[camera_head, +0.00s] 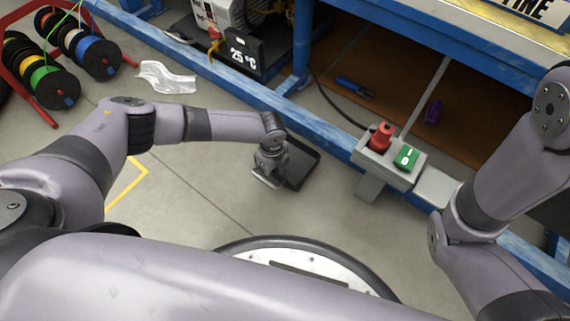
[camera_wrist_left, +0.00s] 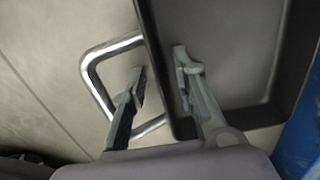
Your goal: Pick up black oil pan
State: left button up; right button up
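The black oil pan (camera_head: 301,168) lies on the floor beside the blue frame, with a metal loop handle (camera_head: 266,180) on its near left side. My left gripper (camera_head: 270,166) is down at the handle side of the pan and hides part of it. In the left wrist view, the pan (camera_wrist_left: 232,60) fills the upper right and the handle (camera_wrist_left: 92,72) is at left. The left gripper (camera_wrist_left: 160,65) is open, with one finger over the handle's opening and the other over the pan's inside; the pan's rim runs between them. My right gripper is out of view.
A blue frame (camera_head: 222,82) runs just behind the pan. A grey box with a red button (camera_head: 382,137) and a green switch (camera_head: 406,157) stands to the right. Cable spools (camera_head: 52,88) and a clear plastic piece (camera_head: 166,78) are at upper left. Floor to the left is mostly clear.

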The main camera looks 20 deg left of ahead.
pick_arm(q)
jog(key=shift+c, duration=0.6)
grip_shut()
